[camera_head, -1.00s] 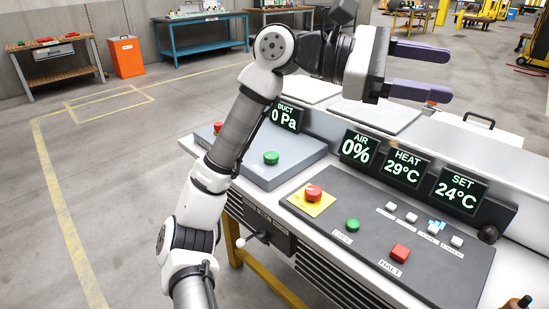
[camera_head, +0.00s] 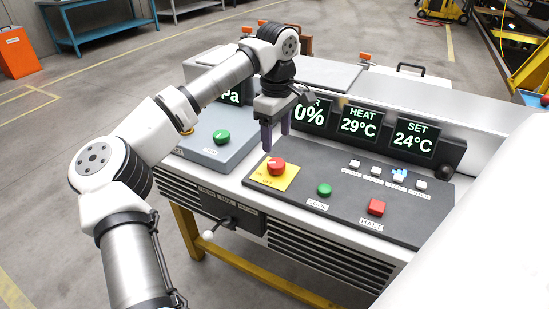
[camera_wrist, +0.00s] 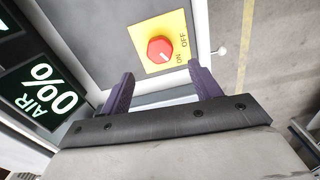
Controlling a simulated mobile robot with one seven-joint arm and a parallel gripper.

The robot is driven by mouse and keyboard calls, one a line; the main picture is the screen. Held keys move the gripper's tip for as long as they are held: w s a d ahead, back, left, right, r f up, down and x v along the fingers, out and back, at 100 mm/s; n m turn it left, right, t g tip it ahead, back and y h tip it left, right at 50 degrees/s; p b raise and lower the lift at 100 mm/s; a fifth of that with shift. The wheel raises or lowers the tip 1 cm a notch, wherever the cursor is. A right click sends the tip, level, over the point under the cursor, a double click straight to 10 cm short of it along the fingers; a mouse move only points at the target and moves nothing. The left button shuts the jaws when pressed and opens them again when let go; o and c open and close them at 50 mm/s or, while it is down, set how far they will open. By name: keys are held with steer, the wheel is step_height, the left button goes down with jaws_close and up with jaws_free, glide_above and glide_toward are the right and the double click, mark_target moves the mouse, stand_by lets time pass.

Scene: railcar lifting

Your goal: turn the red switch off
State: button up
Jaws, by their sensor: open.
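The red switch (camera_head: 276,166) is a round red knob on a yellow plate (camera_head: 262,178) at the left end of the dark control panel. In the wrist view the red switch (camera_wrist: 160,49) has a white mark on its face, and its yellow plate (camera_wrist: 178,62) carries the words ON and OFF. My gripper (camera_head: 276,142) points down just above and behind the switch, apart from it. In the wrist view its two purple fingers (camera_wrist: 163,80) stand wide apart with nothing between them, and the switch lies beyond the fingertips.
A green button (camera_head: 221,137) sits on the grey box at left. A lever knob (camera_head: 208,235) sticks out in front.

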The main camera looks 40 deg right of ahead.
mark_target(276, 162)
step_height(276, 162, down, 8)
steer(key=shift+r, duration=0.1)
steer(key=shift+c, duration=0.3)
steer(key=c, duration=0.9)
